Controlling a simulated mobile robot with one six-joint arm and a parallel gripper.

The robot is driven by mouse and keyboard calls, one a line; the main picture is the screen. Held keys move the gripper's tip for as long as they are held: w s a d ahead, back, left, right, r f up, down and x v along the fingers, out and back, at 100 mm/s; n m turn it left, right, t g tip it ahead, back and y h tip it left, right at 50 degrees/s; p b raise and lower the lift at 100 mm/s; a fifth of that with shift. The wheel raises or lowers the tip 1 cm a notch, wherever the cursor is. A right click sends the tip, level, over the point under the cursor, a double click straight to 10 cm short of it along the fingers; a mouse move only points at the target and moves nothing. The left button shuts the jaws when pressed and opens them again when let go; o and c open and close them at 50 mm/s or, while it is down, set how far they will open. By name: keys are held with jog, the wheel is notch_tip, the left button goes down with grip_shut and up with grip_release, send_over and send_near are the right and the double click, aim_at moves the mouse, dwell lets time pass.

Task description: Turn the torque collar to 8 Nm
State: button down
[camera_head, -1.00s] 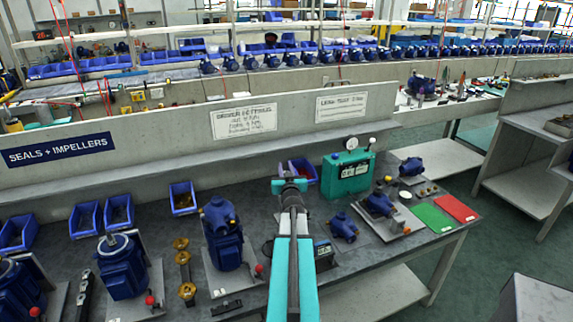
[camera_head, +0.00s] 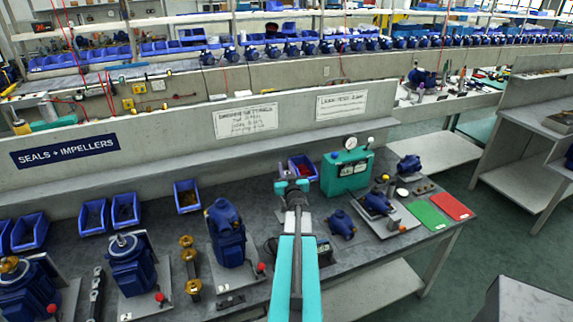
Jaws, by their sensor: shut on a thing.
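My gripper (camera_head: 291,186) is at the end of my outstretched arm, above the back part of the grey bench. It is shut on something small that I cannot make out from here. The torque collar and its scale are not readable in this view. A white sign with driver settings (camera_head: 246,119) hangs on the wall behind, its lines too small to read. The teal test box with dials (camera_head: 346,170) stands just right of my gripper, apart from it.
Blue pumps (camera_head: 226,235) stand on plates on the bench left of my arm. Smaller blue pumps (camera_head: 377,203), a green mat (camera_head: 427,215) and a red mat (camera_head: 452,206) lie to the right. Blue bins (camera_head: 187,195) line the back.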

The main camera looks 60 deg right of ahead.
jog(key=shift+w+a+r+n+t+y+p, duration=0.1)
jog(key=shift+n+t+y+p, duration=0.3)
jog(key=shift+p, duration=0.95)
jog(key=shift+w+a+r+n+t+y+p, duration=0.1)
jog(key=shift+n+t+y+p, duration=0.25)
jog(key=shift+p, duration=1.3)
jog(key=shift+w+a+f+n+t+y, duration=0.1)
jog(key=shift+a+f+n+t+y, duration=0.05)
jog(key=shift+n+t+y, duration=0.35)
jog(key=shift+a+f+n+t+y, duration=0.1)
jog(key=shift+n+t+y, duration=0.15)
jog(key=shift+y, duration=0.3)
jog(key=shift+a, duration=0.1)
jog(key=c, duration=1.5)
grip_release()
jog(key=shift+a, duration=0.1)
